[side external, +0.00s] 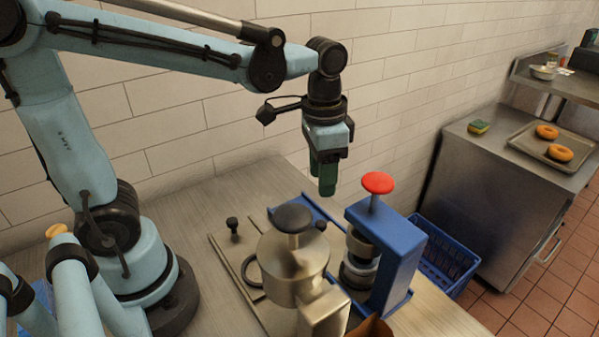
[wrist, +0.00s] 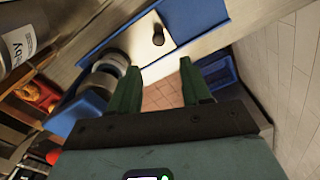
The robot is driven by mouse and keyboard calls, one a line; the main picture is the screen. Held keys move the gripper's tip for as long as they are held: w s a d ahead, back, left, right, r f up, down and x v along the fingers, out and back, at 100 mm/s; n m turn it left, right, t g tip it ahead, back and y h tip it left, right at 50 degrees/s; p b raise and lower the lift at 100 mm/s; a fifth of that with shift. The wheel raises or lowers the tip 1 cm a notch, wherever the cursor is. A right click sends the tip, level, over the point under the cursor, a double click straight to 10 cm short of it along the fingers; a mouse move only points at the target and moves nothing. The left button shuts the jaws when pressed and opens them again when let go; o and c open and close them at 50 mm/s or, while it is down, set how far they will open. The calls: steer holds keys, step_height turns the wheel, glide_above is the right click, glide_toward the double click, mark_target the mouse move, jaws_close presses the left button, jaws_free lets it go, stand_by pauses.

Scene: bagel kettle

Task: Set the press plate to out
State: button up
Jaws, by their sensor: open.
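The blue press (side external: 385,250) with a red knob (side external: 378,183) stands right of centre in the side view. Round grey parts sit inside its frame and also show in the wrist view (wrist: 108,72). In the wrist view, a silver plate (wrist: 138,40) with a small dark knob (wrist: 158,39) lies on a blue base (wrist: 195,15) beside these parts. I take it for the press plate; in the side view it is mostly hidden behind the kettle. My gripper (side external: 324,183) points down above the base, left of the red knob. Its green fingers (wrist: 160,68) are apart, with nothing between them.
A metal kettle (side external: 288,268) with a black knob stands in front of the press. A blue basket (side external: 445,255) lies to its right. A steel counter at right holds a tray (side external: 520,140) of bagels and a sponge (side external: 478,127). The tiled wall is behind.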

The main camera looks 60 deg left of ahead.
mark_target(321, 222)
steer(key=shift+d+f, duration=0.1)
steer(key=shift+f, duration=6)
steer(key=shift+c, duration=0.5)
jaws_close()
